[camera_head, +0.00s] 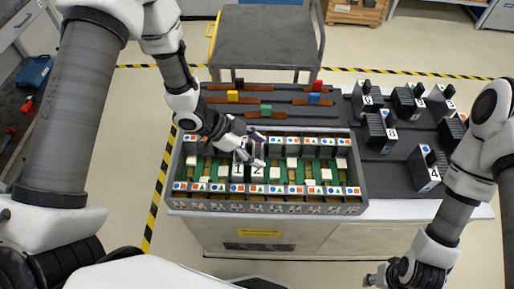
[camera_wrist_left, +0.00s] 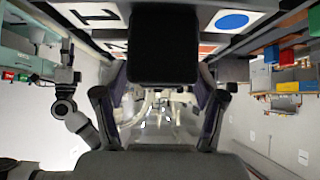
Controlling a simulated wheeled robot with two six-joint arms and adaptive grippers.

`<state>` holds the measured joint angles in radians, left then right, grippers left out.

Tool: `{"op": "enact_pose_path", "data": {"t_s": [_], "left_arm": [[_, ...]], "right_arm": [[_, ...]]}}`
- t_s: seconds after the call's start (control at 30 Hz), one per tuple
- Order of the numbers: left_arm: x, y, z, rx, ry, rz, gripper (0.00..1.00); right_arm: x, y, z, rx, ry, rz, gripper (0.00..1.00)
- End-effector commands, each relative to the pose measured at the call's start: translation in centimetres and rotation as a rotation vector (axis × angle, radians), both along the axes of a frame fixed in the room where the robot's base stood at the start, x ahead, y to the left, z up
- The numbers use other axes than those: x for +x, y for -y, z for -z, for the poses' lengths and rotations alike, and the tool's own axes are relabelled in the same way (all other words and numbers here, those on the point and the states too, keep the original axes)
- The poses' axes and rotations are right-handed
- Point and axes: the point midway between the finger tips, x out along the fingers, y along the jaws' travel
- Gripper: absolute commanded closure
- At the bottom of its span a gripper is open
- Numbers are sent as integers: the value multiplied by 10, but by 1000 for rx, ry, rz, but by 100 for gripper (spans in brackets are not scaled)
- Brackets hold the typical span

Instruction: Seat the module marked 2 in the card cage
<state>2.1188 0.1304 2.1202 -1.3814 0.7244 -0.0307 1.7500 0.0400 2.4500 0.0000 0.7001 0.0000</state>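The card cage (camera_head: 265,200) is a long grey rack with colored marks along its front and back rows. The module marked 2 (camera_head: 258,172) stands in it, right beside the module marked 1 (camera_head: 238,171). My left gripper (camera_head: 252,152) is at the module marked 2. In the left wrist view a dark block (camera_wrist_left: 166,45), seemingly this module's grip, fills the space between my fingers. The fingertips are partly hidden behind it, and how deep the module sits cannot be told. My right gripper (camera_head: 376,277) is low at the front, apart from the cage; its fingers are too small to judge.
Several dark modules with numbers stand on the grey surface (camera_head: 395,172) right of the cage, among them one marked 4 (camera_head: 428,170). Behind the cage lie rails with colored blocks (camera_head: 264,112). A dark cart (camera_head: 265,40) stands beyond. Floor room lies left of the cage.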

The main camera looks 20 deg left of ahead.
Motion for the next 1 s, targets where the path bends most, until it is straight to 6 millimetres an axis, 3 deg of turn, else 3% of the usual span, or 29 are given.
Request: {"op": "enact_pose_path", "data": {"t_s": [0.3,0.7,1.0], "left_arm": [[-1,-5,-5,0,-1,-3,30],[-18,-68,-71,-5,7,-5,30],[-24,-82,-85,0,0,-1,30]], "right_arm": [[0,0,0,0,0,0,60],[0,0,0,0,0,0,60],[0,0,0,0,0,0,60]]}}
